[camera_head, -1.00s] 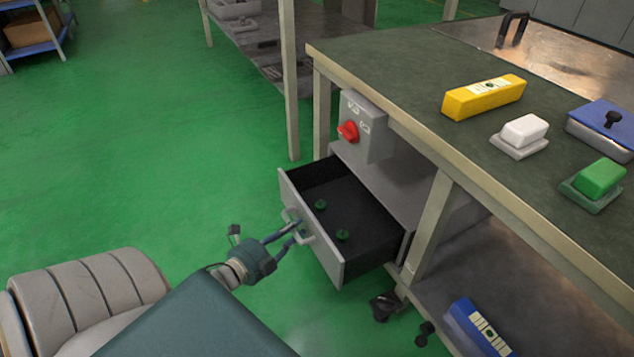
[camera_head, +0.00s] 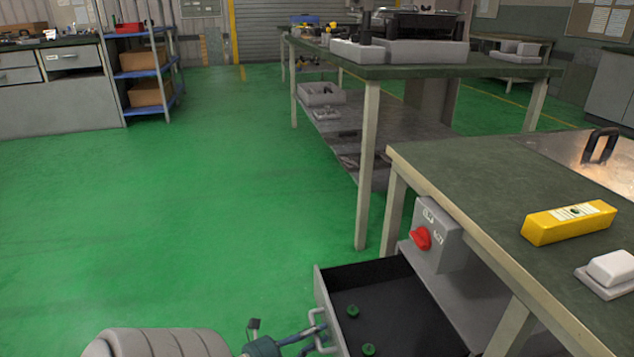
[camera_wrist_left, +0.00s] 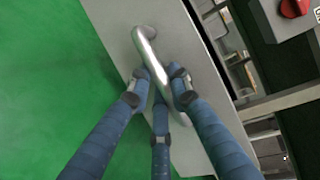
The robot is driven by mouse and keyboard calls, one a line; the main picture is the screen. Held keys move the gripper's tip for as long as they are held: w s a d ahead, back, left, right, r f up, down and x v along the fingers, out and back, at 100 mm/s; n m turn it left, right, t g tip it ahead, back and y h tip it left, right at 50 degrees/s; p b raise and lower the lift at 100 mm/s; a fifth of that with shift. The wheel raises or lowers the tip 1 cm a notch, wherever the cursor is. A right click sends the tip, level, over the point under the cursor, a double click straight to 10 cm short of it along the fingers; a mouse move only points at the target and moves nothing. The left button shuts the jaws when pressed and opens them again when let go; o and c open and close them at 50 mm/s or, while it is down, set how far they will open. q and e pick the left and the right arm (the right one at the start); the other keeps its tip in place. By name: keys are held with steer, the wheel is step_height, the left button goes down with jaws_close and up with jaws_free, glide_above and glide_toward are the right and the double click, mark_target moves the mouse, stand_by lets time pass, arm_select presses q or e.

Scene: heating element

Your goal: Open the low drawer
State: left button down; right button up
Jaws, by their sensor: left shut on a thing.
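The low drawer (camera_head: 375,300) under the workbench is pulled out, and its dark inside shows two small green knobs (camera_head: 352,310). Its metal handle (camera_head: 318,330) is on the front panel. My left gripper (camera_head: 305,335) is at the handle in the head view. In the left wrist view my left gripper (camera_wrist_left: 160,90) has its blue fingers shut around the handle bar (camera_wrist_left: 152,58), against the grey drawer front (camera_wrist_left: 118,25). The lower part of the drawer is cut off by the head view's edge. My right gripper is not seen.
The workbench (camera_head: 470,210) stands over the drawer, with a yellow block (camera_head: 568,222) and a white block (camera_head: 610,272) on top. A grey box with a red switch (camera_head: 421,239) hangs above the drawer. Green floor (camera_head: 200,200) to the left is clear.

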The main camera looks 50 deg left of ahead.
arm_select(q)
steer(key=c, duration=1.8)
jaws_free()
steer(key=shift+c, duration=0.2)
steer(key=shift+s, duration=0.15)
steer(key=s+r, duration=0.2)
steer(key=s, duration=0.9)
steer(key=shift+s, duration=0.3)
